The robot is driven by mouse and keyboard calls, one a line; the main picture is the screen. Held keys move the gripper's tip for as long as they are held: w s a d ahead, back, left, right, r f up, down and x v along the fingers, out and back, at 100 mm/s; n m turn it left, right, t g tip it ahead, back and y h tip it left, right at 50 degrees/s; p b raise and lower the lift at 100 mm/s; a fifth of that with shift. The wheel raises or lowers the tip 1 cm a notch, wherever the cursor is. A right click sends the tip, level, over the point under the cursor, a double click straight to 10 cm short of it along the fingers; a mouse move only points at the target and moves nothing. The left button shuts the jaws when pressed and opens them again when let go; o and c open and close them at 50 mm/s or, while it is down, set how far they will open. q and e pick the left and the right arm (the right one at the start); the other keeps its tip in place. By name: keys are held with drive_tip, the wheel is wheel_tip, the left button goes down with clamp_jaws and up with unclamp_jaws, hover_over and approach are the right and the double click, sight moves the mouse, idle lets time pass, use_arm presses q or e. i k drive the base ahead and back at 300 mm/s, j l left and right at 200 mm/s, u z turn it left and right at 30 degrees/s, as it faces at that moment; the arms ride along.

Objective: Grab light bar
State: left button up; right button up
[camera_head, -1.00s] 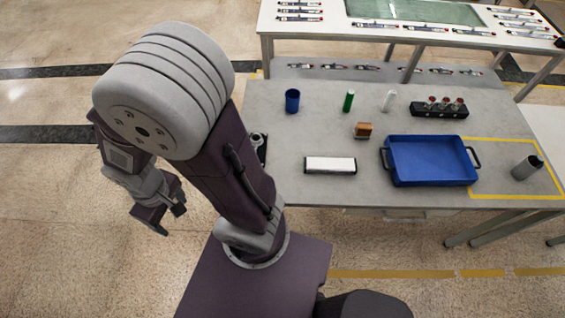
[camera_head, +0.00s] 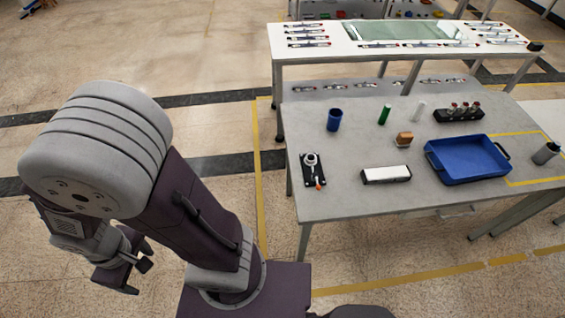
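The light bar (camera_head: 386,174) is a white bar with black ends. It lies flat near the front edge of the grey table (camera_head: 340,200). My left gripper (camera_head: 140,277) hangs low over the floor at the left, well away from the table and the bar. Its two fingers look apart with nothing between them. My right gripper is not in view.
A blue tray (camera_head: 466,180) sits right of the bar. A black device (camera_head: 312,172) lies at the table's left end. Behind stand a blue cup (camera_head: 334,120), green bottle (camera_head: 384,114), white bottle (camera_head: 419,111), brown block (camera_head: 404,139) and black rack (camera_head: 459,114).

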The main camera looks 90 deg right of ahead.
sight(383, 175)
drive_tip(key=i+l+z, duration=0.2)
drive_tip(key=z, duration=0.25)
drive_tip(key=i+l+z, duration=0.15)
drive_tip(key=z, duration=0.25)
drive_tip(key=i+z, duration=0.3)
drive_tip(key=z, duration=0.15)
drive_tip(key=i+z, duration=0.25)
drive_tip(key=z, duration=0.15)
drive_tip(key=i+j+z, duration=0.1)
drive_tip(key=z, duration=0.35)
drive_tip(key=i+j+z, duration=0.25)
drive_tip(key=z, duration=0.2)
drive_tip(key=i+l+z, duration=0.1)
drive_tip(key=z, duration=0.4)
drive_tip(key=i+z, duration=0.3)
drive_tip(key=z, duration=0.2)
drive_tip(key=i+j+z, duration=0.15)
drive_tip(key=z, duration=0.35)
drive_tip(key=i+j+z, duration=0.2)
drive_tip(key=z, duration=0.3)
drive_tip(key=i+j+z, duration=0.2)
drive_tip(key=z, duration=0.3)
drive_tip(key=i+j+z, duration=0.1)
drive_tip(key=j+z, duration=0.25)
drive_tip(key=z, duration=0.15)
drive_tip(key=i+j+z, duration=0.15)
drive_tip(key=z, duration=0.2)
drive_tip(key=i+j+z, duration=0.1)
drive_tip(key=z, duration=0.2)
